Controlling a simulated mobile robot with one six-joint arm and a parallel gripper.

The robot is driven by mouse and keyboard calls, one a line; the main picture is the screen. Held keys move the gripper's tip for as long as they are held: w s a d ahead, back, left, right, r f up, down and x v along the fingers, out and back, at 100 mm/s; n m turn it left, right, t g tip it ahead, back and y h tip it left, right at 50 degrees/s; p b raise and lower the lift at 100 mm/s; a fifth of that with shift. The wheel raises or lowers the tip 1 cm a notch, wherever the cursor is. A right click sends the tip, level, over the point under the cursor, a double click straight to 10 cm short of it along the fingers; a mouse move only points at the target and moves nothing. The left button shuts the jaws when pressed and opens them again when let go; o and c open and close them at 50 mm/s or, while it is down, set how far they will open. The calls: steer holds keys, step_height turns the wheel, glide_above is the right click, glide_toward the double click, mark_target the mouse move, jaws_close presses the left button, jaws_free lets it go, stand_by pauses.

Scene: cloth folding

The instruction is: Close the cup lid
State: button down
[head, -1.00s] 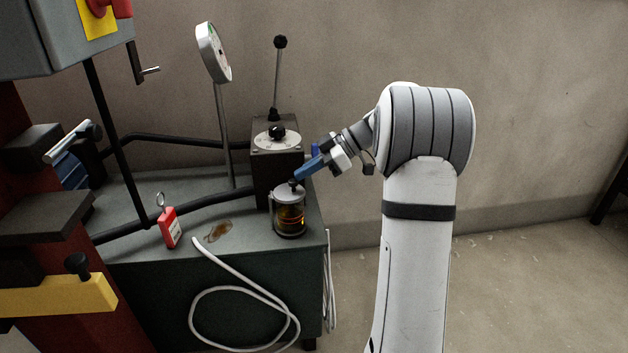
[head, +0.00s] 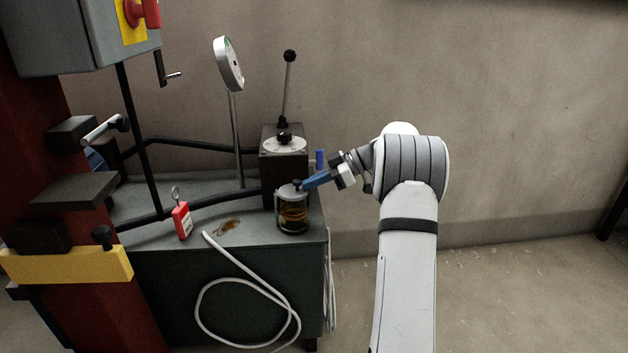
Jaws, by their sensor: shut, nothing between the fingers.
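The glass cup (head: 293,217) with amber contents stands upright on the right front corner of the grey-green bench top. Its pale lid (head: 289,191) with a black knob (head: 298,184) sits over the mouth and looks about level; any small gap under it is too small to tell. My gripper (head: 306,185) comes in from the right with blue fingers, shut and empty. Its tips are right beside the knob at the lid's right side; I cannot tell whether they touch.
A dark box with a dial and lever (head: 284,160) stands just behind the cup. A blue upright thing (head: 320,158) is behind my gripper. Open floor lies to the right.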

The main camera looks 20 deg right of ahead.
steer(key=shift+a+f, duration=0.15)
steer(key=shift+f, duration=0.25)
steer(key=shift+r, duration=0.1)
